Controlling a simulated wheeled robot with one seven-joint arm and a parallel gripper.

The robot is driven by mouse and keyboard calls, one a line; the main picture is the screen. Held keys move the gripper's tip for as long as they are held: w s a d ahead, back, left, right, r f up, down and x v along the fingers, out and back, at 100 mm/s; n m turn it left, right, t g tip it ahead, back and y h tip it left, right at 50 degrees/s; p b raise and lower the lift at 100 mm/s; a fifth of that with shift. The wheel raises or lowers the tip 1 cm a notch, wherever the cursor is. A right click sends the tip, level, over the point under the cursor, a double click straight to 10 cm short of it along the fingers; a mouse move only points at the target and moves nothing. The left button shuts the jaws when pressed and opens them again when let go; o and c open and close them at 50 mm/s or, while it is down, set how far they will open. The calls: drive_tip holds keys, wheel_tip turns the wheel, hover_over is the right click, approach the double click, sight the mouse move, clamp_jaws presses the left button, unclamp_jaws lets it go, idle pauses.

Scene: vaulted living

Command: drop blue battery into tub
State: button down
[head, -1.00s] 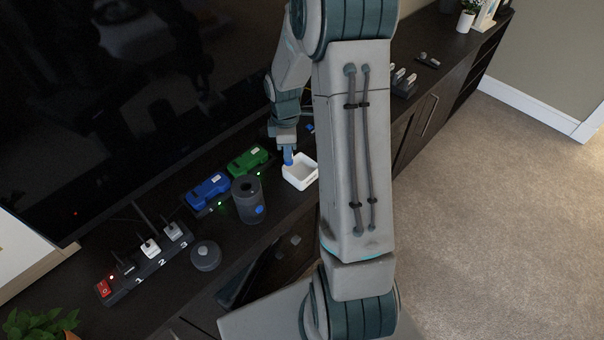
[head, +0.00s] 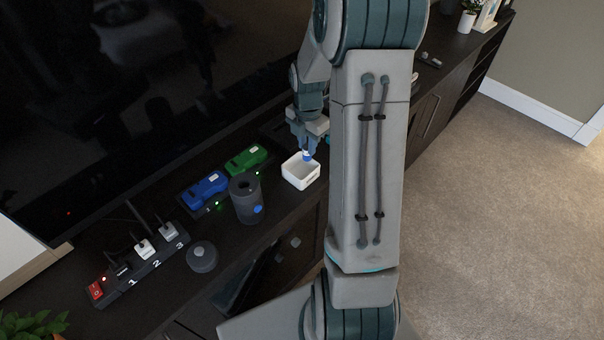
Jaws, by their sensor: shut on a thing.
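My gripper (head: 304,148) points down at the far rim of the white tub (head: 289,177). It is shut on a small blue piece with a pale band, which I take for the blue battery (head: 308,156). The battery shows just below the fingertips, in line with the tub's far right rim. I cannot tell whether it touches the rim. The tub is a small open square box standing on the dark cabinet top, and the visible part of its inside looks empty.
Left of the tub stand a dark grey cylinder (head: 246,206), a blue car-shaped unit (head: 205,189) and a green one (head: 246,160). A power strip (head: 137,270) and a round grey knob-like object (head: 202,257) lie nearer. The large dark screen (head: 110,100) rises behind.

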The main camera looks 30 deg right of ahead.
wheel_tip(320, 180, down, 4)
drive_tip(key=b, duration=0.2)
drive_tip(key=shift+b, duration=0.3)
drive_tip(key=c, duration=1.2)
unclamp_jaws()
drive_tip(key=shift+o, duration=0.2)
wheel_tip(320, 180, up, 14)
drive_tip(key=p, duration=0.1)
drive_tip(key=shift+f, duration=0.1)
